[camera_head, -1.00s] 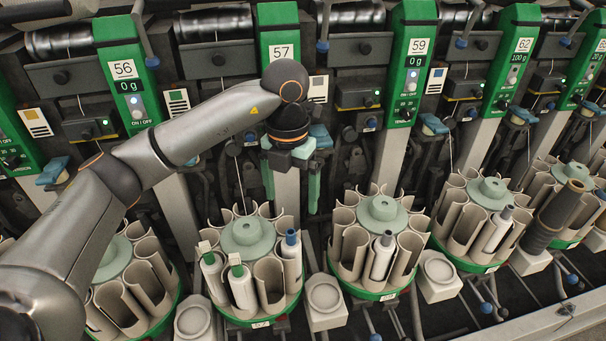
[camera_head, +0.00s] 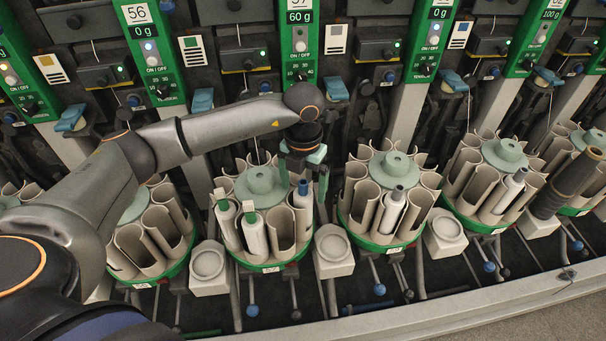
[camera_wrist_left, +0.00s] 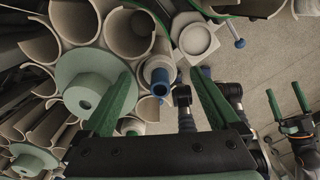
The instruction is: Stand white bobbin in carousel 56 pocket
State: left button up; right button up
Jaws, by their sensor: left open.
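My left gripper (camera_head: 303,174) is open, pointing down over a carousel (camera_head: 243,257) with a green base. One finger is each side of the top of a white bobbin with a blue tip (camera_head: 302,212), which stands in a front right pocket. The left wrist view shows this blue tip (camera_wrist_left: 160,77) between the spread fingers (camera_wrist_left: 160,100), apart from both. Two white bobbins with green tops (camera_head: 253,232) stand in pockets to the left. The 56 panel (camera_head: 150,50) is at the upper left. A right gripper (camera_wrist_left: 286,97) seems to show at the right wrist-view edge, fingers apart.
Neighbouring carousels stand left (camera_head: 150,245) and right (camera_head: 378,205); the right one holds a grey-tipped white bobbin (camera_head: 390,211). Square pedestals (camera_head: 333,252) with round tops stand between them. Blue-ended levers and a front rail (camera_head: 440,312) lie below.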

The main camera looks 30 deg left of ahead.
pick_arm(q)
grip_shut()
dwell(0.8)
jog(key=shift+r, duration=0.2)
jog(key=shift+r+p, duration=0.4)
jog(key=shift+r+p, duration=0.45)
jog(key=shift+r, duration=0.15)
jog(key=shift+s+a+r+p, duration=0.1)
jog(key=shift+s+r+p, duration=0.1)
jog(key=shift+r+p, duration=0.55)
jog(key=shift+s+a+r+p, duration=0.15)
jog(key=shift+r+p, duration=0.3)
jog(key=shift+r, duration=0.45)
